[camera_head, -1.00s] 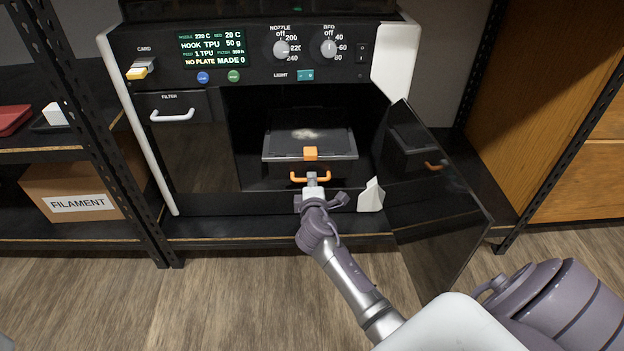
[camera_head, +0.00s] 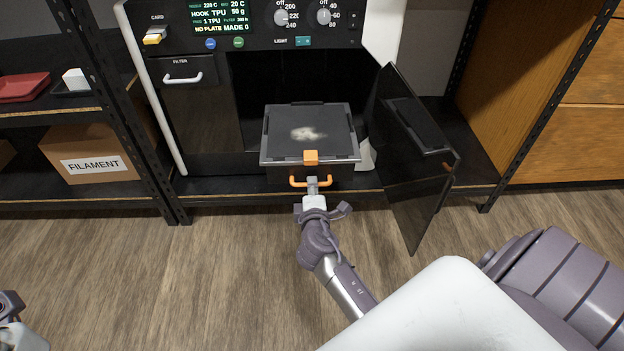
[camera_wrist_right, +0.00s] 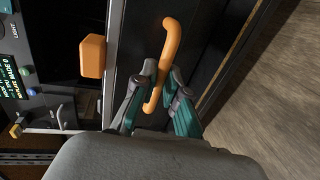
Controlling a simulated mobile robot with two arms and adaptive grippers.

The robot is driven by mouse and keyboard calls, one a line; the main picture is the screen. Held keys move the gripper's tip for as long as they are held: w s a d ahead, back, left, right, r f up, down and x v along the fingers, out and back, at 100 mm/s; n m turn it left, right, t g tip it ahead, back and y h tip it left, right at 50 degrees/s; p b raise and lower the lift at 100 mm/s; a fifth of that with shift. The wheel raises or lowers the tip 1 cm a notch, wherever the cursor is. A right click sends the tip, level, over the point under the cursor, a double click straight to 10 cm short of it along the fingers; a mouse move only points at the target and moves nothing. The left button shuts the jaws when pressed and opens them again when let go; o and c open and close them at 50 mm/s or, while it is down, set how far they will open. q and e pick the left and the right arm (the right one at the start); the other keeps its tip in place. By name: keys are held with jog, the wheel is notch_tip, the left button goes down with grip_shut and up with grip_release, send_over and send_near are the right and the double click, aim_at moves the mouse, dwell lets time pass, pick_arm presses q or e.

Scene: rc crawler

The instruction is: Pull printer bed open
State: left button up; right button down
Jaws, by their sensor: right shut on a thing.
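The printer bed (camera_head: 340,137) is a dark flat plate with a pale smudge on it and an orange clip (camera_head: 311,157) at its front edge. It juts out of the printer's open chamber. Below the clip is an orange handle (camera_head: 297,181), which also shows in the right wrist view (camera_wrist_right: 169,45). My right gripper (camera_head: 312,187) is shut on the handle, its fingers on both sides of the bar (camera_wrist_right: 160,88). A small part of my left arm shows at the lower left corner of the head view; its fingers cannot be made out.
The printer's dark glass door (camera_head: 415,180) hangs open to the right of the bed. A filter drawer with a white handle (camera_head: 183,79) is on the left. A filament box (camera_head: 88,150) stands on the left shelf. The wooden floor in front is clear.

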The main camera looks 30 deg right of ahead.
jog(key=shift+s, duration=0.1)
jog(key=c, duration=1.2)
grip_release()
jog(key=shift+a, duration=0.1)
jog(key=v, duration=1.2)
jog(key=shift+f, duration=0.1)
